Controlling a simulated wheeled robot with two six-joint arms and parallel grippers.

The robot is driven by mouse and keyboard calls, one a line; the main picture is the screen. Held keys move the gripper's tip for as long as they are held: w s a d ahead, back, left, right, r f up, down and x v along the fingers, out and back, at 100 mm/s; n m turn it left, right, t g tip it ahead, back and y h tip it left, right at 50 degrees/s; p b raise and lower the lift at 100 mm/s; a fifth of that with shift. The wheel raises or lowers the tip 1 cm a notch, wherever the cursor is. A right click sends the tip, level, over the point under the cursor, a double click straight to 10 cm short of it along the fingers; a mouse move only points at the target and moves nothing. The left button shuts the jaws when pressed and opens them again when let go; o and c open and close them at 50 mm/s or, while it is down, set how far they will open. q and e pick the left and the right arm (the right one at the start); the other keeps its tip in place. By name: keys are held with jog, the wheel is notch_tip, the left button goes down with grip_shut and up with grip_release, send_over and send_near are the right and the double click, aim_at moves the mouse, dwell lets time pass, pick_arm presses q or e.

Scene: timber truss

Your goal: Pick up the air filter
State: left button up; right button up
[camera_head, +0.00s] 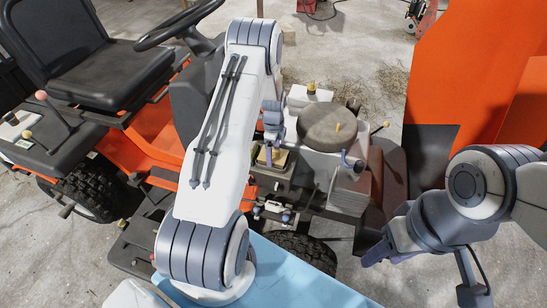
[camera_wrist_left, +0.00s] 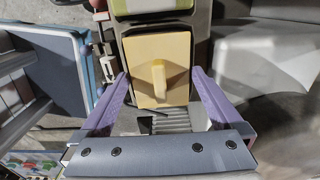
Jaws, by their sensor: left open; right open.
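The air filter appears to be the beige square block with a raised tab (camera_wrist_left: 172,52), seen between my left fingers in the left wrist view. In the head view it shows as a yellowish block (camera_head: 279,158) in the tractor's open engine bay. My left gripper (camera_wrist_left: 160,77) is open and empty, its purple fingers on either side of the tab. In the head view my left gripper (camera_head: 269,150) points down over the block, partly hiding it. My right gripper (camera_head: 377,253) is open and empty at the lower right, apart from the engine.
The orange tractor has a black seat (camera_head: 85,65) and steering wheel (camera_head: 178,22) at the left. A round brown cover (camera_head: 322,132) sits right of the filter. A large orange panel (camera_head: 480,70) stands at the right. A light blue surface (camera_head: 300,280) lies below.

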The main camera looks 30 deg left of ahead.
pick_arm(q)
jog(key=c, duration=1.1)
jog(key=shift+r, duration=0.1)
jog(key=shift+r, duration=0.1)
jog(key=shift+r, duration=0.3)
jog(key=r, duration=0.3)
jog(key=shift+s+r, duration=0.35)
jog(key=s+r, duration=0.2)
jog(key=s, duration=0.1)
jog(key=s+r, duration=0.2)
jog(key=s, duration=0.2)
jog(key=s+a+r, duration=0.1)
jog(key=s+r, duration=0.1)
jog(key=s, duration=0.2)
jog(key=shift+r+b, duration=0.2)
jog(key=shift+b, duration=0.2)
